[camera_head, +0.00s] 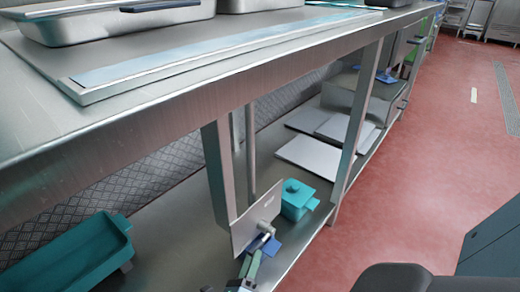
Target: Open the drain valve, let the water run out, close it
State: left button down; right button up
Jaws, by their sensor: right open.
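A grey metal plate (252,226) is fixed at the table leg, low over the bottom shelf. A small grey fitting (266,228), which looks like the drain valve, sticks out from its lower right part. A blue piece (271,246) shows just below the fitting. My right gripper (254,262) is at the bottom of the view, just below the fitting. It is open; whether it touches the valve I cannot tell. I see no running water. My left gripper is out of view.
A steel table (200,105) with trays on top runs away to the back right. On its lower shelf are a teal tub (75,262), a teal container (296,198) and pale boards (308,152). The red floor (430,180) is clear; a dark cabinet (497,245) stands right.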

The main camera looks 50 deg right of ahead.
aim_at(258, 242)
jog(key=shift+x, duration=1.8)
jog(key=shift+x, duration=0.9)
